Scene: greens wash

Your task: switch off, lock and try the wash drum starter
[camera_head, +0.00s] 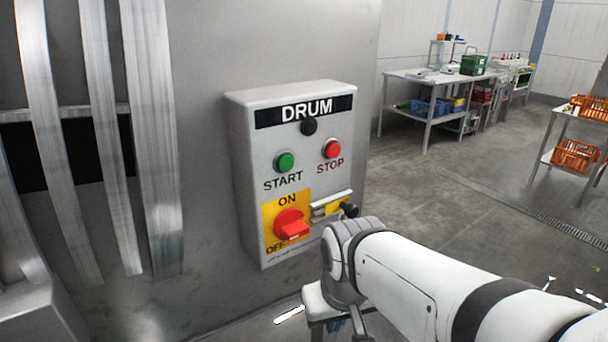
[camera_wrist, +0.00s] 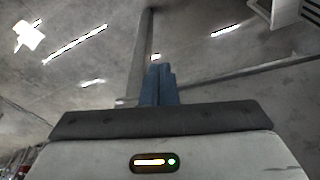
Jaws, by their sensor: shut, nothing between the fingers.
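The grey starter box (camera_head: 245,200) marked DRUM is on a steel wall in the head view. It has a green START button (camera_head: 285,162), a red STOP button (camera_head: 332,149) and a dark round lamp or cap (camera_head: 308,127). The red rotary switch (camera_head: 290,223) sits on a yellow plate, ON above and OFF at lower left; I cannot tell its exact setting. A metal bar (camera_head: 331,201) lies right of it, with a black knob (camera_head: 349,210) at its end. My gripper (camera_wrist: 158,72) is shut and empty in the wrist view, pointing over floor, below and apart from the box.
Steel strips hang at a dark opening (camera_head: 60,150) on the left. A worktable (camera_head: 425,77) with a green crate (camera_head: 473,65) stands at the back. A rack with orange crates (camera_head: 577,155) stands at right. The floor (camera_head: 440,185) between is clear.

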